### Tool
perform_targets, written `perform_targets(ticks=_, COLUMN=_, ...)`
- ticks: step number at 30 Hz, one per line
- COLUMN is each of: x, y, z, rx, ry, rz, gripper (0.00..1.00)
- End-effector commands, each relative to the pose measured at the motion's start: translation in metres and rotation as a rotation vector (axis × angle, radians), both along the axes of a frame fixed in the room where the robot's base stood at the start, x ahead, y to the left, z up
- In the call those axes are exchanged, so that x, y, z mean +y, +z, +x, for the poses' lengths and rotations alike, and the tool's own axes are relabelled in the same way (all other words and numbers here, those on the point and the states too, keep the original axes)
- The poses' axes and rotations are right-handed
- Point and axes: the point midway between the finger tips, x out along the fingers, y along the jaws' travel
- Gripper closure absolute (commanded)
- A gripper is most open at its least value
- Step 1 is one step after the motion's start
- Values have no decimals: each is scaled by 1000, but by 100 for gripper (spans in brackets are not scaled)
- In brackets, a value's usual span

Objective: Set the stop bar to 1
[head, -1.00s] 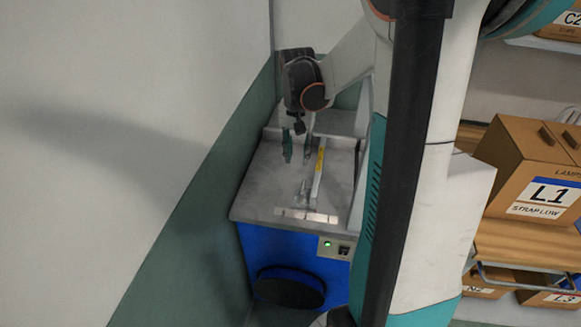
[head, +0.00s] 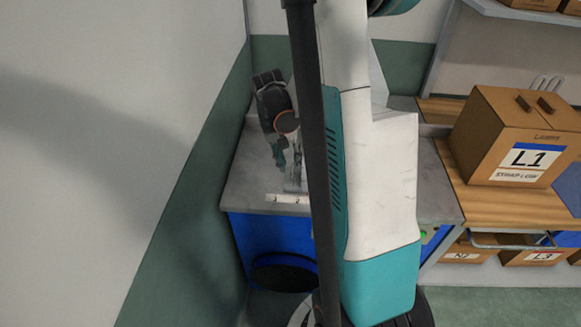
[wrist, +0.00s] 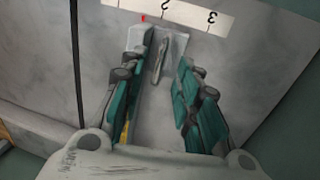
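My gripper (wrist: 165,90) has teal-padded fingers that stand apart, with a gap between them. In the wrist view, a thin upright metal piece (wrist: 160,62), seemingly the stop bar's handle, shows between and just beyond the fingertips. It rises from a pale metal plate (wrist: 176,44) beside the numbered white strip (wrist: 188,12). The 2 and 3 show on the strip, and a small red mark (wrist: 143,18) lies to the left of the 2. I cannot tell whether the fingers touch the metal piece. In the head view my gripper (head: 281,160) is low over the bench, just behind the strip (head: 287,198).
The grey bench top (head: 243,190) has a blue front (head: 262,235) with a dark round bin (head: 283,273) below. A wall closes the left side. A brown L1 box (head: 505,140) stands on a wooden shelf at right. My arm hides the bench's right part.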

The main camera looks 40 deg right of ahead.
Motion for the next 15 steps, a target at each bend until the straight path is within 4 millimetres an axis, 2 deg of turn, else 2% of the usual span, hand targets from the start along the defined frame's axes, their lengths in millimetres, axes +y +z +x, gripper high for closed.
perform_targets(ticks=1, x=-1, y=-7, z=-1, rx=0, ry=-1, rz=0, gripper=70)
perform_targets(ticks=6, x=-2, y=-17, z=-3, rx=0, ry=0, rz=0, gripper=70)
perform_targets(ticks=15, x=-2, y=-18, z=-3, rx=0, ry=0, rz=0, gripper=70)
